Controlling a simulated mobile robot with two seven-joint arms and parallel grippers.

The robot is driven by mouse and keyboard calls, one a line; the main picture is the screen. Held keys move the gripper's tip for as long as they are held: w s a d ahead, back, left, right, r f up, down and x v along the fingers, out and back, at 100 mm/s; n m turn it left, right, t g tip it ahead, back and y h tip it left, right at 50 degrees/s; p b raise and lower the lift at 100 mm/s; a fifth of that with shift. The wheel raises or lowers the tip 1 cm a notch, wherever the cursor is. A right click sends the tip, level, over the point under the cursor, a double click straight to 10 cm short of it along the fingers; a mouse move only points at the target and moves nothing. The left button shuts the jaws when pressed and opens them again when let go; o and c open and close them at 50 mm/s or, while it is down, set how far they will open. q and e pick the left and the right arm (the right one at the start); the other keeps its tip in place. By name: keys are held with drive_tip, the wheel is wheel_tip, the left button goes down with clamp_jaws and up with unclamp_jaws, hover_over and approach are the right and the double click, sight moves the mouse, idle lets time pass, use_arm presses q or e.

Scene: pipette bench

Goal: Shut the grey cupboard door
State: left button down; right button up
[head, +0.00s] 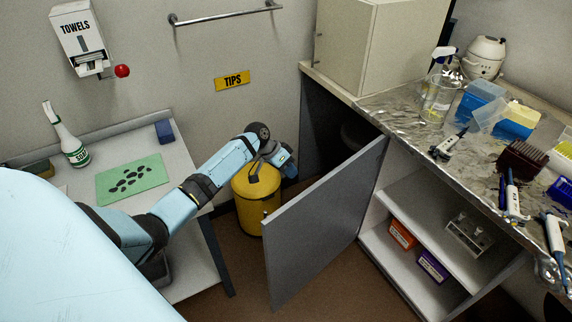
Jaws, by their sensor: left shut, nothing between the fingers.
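The grey cupboard door (322,232) stands open, swung out from the bench front. Its right edge is at the bench beside the open shelves, and its free edge points toward the lower left. A small pale knob shows near the top of the free edge. The dark cupboard opening (318,125) lies behind it, under the counter. My left gripper (287,164) is shut and empty, above the yellow bin and to the upper left of the door, apart from it in the picture. Its fingertips are small and hard to make out. My right gripper is not in view.
A yellow bin (252,199) stands on the floor left of the door. A side table with a green mat (131,179) and a spray bottle (69,140) is at left. The foil-covered counter (405,117) carries pipettes and tip boxes. Brown floor (345,296) is clear before the door.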

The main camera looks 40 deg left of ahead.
use_arm(q)
drive_tip(key=d+f+p, duration=0.1)
drive_tip(key=d+f, duration=0.2)
drive_tip(key=d, duration=0.3)
drive_tip(key=shift+w+d+f, duration=0.15)
drive_tip(key=shift+w+f, duration=0.05)
drive_tip(key=shift+w, duration=0.05)
